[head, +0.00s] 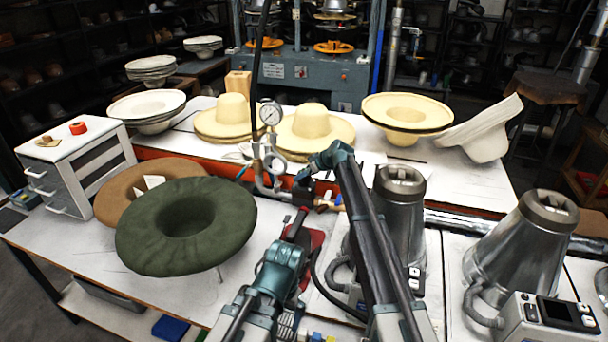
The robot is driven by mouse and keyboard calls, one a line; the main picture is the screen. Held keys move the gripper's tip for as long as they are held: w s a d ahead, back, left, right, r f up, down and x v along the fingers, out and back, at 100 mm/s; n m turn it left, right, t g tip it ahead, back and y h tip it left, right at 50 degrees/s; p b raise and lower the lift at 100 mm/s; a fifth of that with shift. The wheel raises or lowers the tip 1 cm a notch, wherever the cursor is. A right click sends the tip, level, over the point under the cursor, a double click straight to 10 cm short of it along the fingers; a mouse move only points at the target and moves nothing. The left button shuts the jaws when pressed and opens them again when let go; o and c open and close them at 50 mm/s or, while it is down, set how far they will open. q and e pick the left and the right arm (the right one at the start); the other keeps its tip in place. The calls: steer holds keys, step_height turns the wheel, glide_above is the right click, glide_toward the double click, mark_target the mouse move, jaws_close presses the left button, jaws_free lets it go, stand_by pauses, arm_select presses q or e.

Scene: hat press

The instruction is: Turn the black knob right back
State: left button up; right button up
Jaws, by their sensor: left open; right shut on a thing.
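A pipe stand with a pressure gauge (271,113) and a second, lower gauge (275,163) rises from the middle of the bench. My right gripper (301,186) reaches in from the right, above my left one, and is shut at the dark fitting beside the pipes. The black knob is mostly hidden by its fingers, and which way it is turned cannot be told. My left gripper (298,222) is lower, below the pipe fittings, open and apart from the knob.
A green felt hat (186,226) lies at the left, over a brown one (135,190). Pale hats stand behind the pipes. Metal steamers (400,215) and (517,245) stand at the right. A small brass-coloured fitting (329,206) sits right of the grippers.

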steer(key=shift+d+n+g+y, duration=0.1)
steer(key=shift+n+g+y, duration=0.9)
steer(key=shift+n, duration=0.8)
steer(key=shift+g, duration=0.3)
steer(key=o, duration=1.4)
steer(key=shift+c, duration=0.2)
arm_select(q)
steer(key=shift+r, duration=0.15)
arm_select(e)
steer(key=shift+r, duration=0.1)
arm_select(q)
steer(key=shift+r+p, duration=0.5)
steer(key=shift+p, duration=0.15)
arm_select(e)
steer(key=shift+r, duration=0.5)
step_height(320, 180, up, 3)
steer(key=p, duration=0.3)
arm_select(q)
step_height(320, 180, up, 4)
steer(key=shift+f+p, duration=0.15)
steer(key=shift+p, duration=0.2)
arm_select(e)
steer(key=s, duration=1.6)
steer(key=shift+r, duration=0.35)
